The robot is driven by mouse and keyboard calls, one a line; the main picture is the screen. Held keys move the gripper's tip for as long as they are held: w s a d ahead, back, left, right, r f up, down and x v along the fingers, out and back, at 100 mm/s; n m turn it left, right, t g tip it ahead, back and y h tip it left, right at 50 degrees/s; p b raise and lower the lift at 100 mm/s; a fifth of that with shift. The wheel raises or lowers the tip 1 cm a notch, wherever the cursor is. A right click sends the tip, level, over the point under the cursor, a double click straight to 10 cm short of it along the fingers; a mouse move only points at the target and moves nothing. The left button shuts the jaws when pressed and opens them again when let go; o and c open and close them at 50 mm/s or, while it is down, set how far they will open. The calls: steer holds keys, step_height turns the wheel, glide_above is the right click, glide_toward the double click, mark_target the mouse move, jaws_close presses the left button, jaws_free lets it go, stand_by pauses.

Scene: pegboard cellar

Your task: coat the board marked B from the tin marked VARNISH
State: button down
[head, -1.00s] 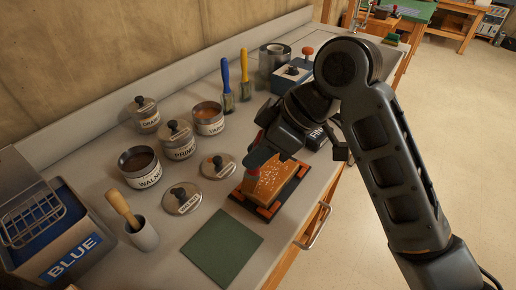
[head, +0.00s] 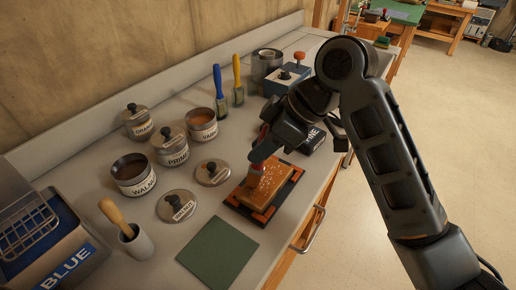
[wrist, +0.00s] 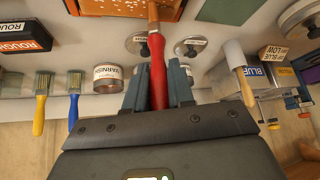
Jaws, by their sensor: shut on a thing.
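My gripper (head: 262,152) is shut on the red handle of a brush, which shows clearly in the wrist view (wrist: 158,75). The brush head is down at the board (head: 268,188); whether the bristles touch it I cannot tell. The board is orange-brown with pale specks on top and lies in a black and orange holder (head: 240,212). It also shows at the top of the wrist view (wrist: 120,7). No letter on it is readable. The VARNISH tin (head: 202,131) stands open left of my gripper, with amber liquid inside; it also shows in the wrist view (wrist: 112,80).
An open WALNUT tin (head: 134,178) and lidded PRIMER tin (head: 172,150) stand left, near another lidded tin (head: 139,122). Two lids (head: 212,173) (head: 177,206) lie between. Blue and yellow brushes (head: 220,95) (head: 238,85) stand behind. A green sheet (head: 217,252) lies in front.

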steer(key=shift+w+d+p, duration=0.1)
steer(key=shift+p, duration=0.65)
stand_by(1.2)
steer(key=shift+r+p, duration=0.35)
steer(key=shift+p, duration=0.5)
steer(key=shift+f, duration=0.4)
stand_by(0.3)
steer(key=shift+s+a, duration=0.2)
steer(key=shift+s, duration=0.05)
